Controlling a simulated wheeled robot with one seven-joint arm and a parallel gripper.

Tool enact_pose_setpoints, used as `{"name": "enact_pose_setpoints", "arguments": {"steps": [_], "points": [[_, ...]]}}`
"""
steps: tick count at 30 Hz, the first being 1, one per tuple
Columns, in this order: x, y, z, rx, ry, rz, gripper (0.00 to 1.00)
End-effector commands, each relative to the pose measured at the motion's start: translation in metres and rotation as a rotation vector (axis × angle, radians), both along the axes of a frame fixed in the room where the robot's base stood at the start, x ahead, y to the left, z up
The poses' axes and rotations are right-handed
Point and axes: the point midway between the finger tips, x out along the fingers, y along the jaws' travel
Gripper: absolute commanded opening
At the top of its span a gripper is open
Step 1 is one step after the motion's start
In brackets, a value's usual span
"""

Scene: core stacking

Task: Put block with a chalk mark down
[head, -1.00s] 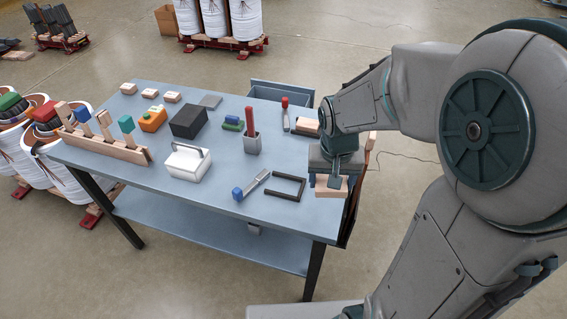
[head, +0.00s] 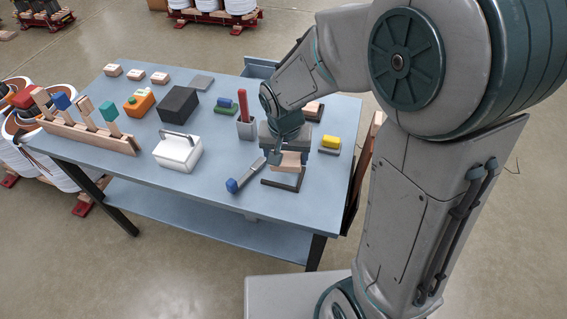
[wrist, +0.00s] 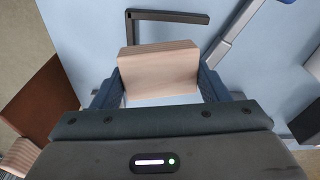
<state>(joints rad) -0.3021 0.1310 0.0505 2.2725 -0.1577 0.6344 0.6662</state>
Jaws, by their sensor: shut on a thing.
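A pale wooden block (head: 291,160) is between the fingers of my gripper (head: 287,158), over the right front part of the table. In the wrist view the block (wrist: 158,70) sits between the two dark blue fingers of my gripper (wrist: 158,88), one at each side. I cannot make out a chalk mark on the faces that show. A dark angled frame (head: 281,184) lies on the table under and around the block in the head view. In the wrist view two bars of the frame (wrist: 170,17) show beyond the block. I cannot tell whether the block touches anything below.
A blue-ended tool (head: 243,177) lies just left of the frame. A yellow-topped item (head: 330,142) stands to the right.

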Motion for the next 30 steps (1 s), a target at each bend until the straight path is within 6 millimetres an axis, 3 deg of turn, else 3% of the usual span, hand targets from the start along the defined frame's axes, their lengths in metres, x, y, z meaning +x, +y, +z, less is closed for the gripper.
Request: {"name": "enact_pose_setpoints", "arguments": {"steps": [5, 12, 20, 21, 22, 23, 30], "points": [[0.004, 0.007, -0.010, 0.000, 0.001, 0.000, 0.21], [0.004, 0.006, -0.042, -0.001, 0.002, 0.001, 0.21], [0.004, 0.006, -0.045, 0.001, -0.001, -0.001, 0.21], [0.004, 0.006, -0.045, 0.000, 0.000, -0.001, 0.79], [0.004, 0.006, -0.045, 0.000, 0.000, -0.001, 0.88], [0.004, 0.006, -0.045, 0.000, 0.000, -0.001, 0.92], [0.004, 0.006, -0.043, 0.001, -0.001, -0.001, 0.92]]}}
